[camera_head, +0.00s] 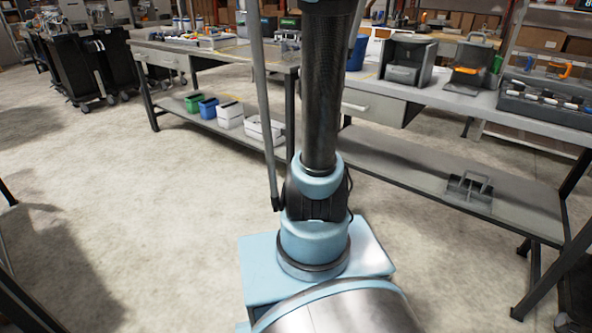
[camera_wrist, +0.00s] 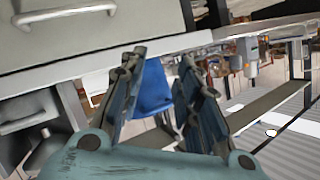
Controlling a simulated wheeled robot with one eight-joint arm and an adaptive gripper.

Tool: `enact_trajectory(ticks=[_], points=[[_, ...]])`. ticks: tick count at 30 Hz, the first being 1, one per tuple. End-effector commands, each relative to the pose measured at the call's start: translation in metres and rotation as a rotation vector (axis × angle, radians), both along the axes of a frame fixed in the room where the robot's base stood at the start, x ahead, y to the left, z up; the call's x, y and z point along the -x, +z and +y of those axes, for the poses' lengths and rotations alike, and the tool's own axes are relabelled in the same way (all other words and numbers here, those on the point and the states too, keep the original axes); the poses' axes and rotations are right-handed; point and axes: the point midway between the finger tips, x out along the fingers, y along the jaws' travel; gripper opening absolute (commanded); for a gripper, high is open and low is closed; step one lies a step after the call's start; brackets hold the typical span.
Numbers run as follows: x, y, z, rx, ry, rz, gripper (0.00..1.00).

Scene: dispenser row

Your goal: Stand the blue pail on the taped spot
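A blue object, likely the blue pail (camera_head: 357,52), shows just right of my arm at the left end of the right bench. My arm hides part of it. In the wrist view a blue shape (camera_wrist: 152,88) shows between the fingers of my gripper (camera_wrist: 162,58). It may be the same pail, partly covered by the left finger. The fingers are apart, with a gap between the blue shape and the right finger, so my gripper looks open. The head view does not show my gripper. Thin yellow lines lie on the bench tops, but I cannot make out a clear taped spot.
The left bench (camera_head: 215,54) has green, blue and white bins on its lower shelf. The right bench (camera_head: 440,97) carries grey dispensers (camera_head: 408,62) and a dark tool rack (camera_head: 548,100). A grey caddy (camera_head: 468,188) sits on its lower shelf.

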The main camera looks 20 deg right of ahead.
Motion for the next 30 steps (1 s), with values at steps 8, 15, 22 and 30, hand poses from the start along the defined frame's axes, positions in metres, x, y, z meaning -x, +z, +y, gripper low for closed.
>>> enact_trajectory(ticks=[8,15,22,30], points=[[0.078,-0.049,0.056,0.047,0.120,0.330,0.31],[0.159,-0.094,0.103,0.087,0.291,0.609,0.31],[0.245,-0.133,0.144,0.122,0.507,0.860,0.31],[0.319,-0.159,0.174,0.147,0.719,1.049,0.31]])
